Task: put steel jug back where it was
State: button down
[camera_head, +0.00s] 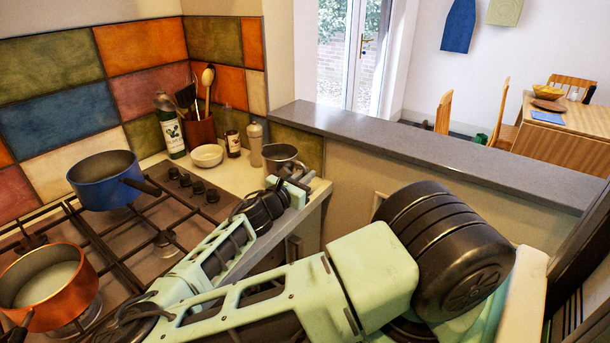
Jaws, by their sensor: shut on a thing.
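The steel jug (281,154) is a grey metal vessel with an open top, at the right end of the counter near the corner by the grey ledge. It looks upright. My gripper (291,179) reaches it from the front and is shut on it at its near side. The gripper and arm hide the jug's lower part, so I cannot tell whether its base touches the counter.
A grey bottle (255,145), a dark bottle (232,143), a white bowl (207,156), a utensil pot (199,131) and a green bottle (171,130) stand left of the jug. A blue pot (100,188) and a copper pot (48,290) sit on the hob. A grey ledge (420,150) runs behind.

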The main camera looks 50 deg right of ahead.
jog(key=c, duration=1.5)
grip_release()
jog(key=shift+f, duration=0.1)
jog(key=a+b, duration=0.1)
jog(key=a, duration=0.3)
jog(key=a+b, duration=0.1)
jog(key=a, duration=0.3)
jog(key=s+a+b, duration=0.1)
jog(key=a, duration=0.3)
